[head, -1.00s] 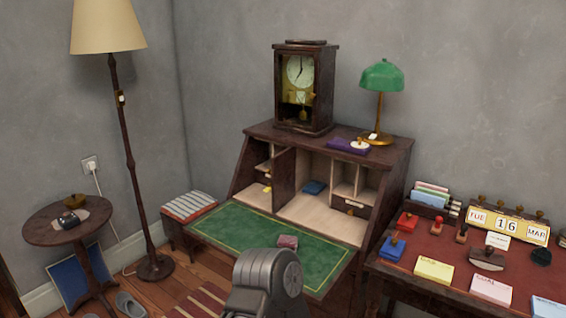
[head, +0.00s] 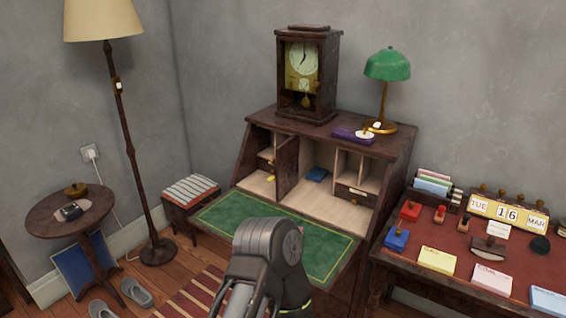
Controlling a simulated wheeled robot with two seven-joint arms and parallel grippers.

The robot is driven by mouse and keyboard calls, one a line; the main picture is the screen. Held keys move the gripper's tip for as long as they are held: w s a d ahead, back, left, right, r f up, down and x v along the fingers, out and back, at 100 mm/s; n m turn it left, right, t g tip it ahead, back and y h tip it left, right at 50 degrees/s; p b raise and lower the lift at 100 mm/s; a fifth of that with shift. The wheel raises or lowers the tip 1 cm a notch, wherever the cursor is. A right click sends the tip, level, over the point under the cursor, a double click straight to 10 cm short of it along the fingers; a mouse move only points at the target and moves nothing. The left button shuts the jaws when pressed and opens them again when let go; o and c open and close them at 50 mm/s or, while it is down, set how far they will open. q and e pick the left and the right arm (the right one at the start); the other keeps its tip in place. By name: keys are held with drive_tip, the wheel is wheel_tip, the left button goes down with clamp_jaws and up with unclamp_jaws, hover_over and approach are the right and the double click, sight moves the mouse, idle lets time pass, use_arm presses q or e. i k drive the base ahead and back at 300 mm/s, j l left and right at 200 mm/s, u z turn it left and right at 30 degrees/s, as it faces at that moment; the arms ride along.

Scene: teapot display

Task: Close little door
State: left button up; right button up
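The little door (head: 288,166) is a dark brown panel inside the open secretary desk (head: 400,160). It stands open, sticking out toward me between the left compartment and the wide middle one. A small yellow piece (head: 270,178) shows just left of it; I cannot tell whether it is the door's knob. One of my arms rises from the bottom centre in front of the desk's green writing flap (head: 235,222), apart from the door. I see no fingertips of either gripper.
A clock (head: 307,75), a green lamp (head: 387,65) and a purple item (head: 352,135) stand on the desk top. A blue item (head: 316,175) lies in the middle compartment. A red-topped table (head: 455,245) with stationery stands right; a floor lamp (head: 130,150) stands left.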

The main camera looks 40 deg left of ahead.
sight(287, 160)
drive_tip(key=j+z, duration=0.15)
drive_tip(key=j, duration=1.25)
drive_tip(key=j+z, duration=0.15)
drive_tip(key=j, duration=1.25)
drive_tip(key=j+z, duration=0.15)
drive_tip(key=j, duration=1.3)
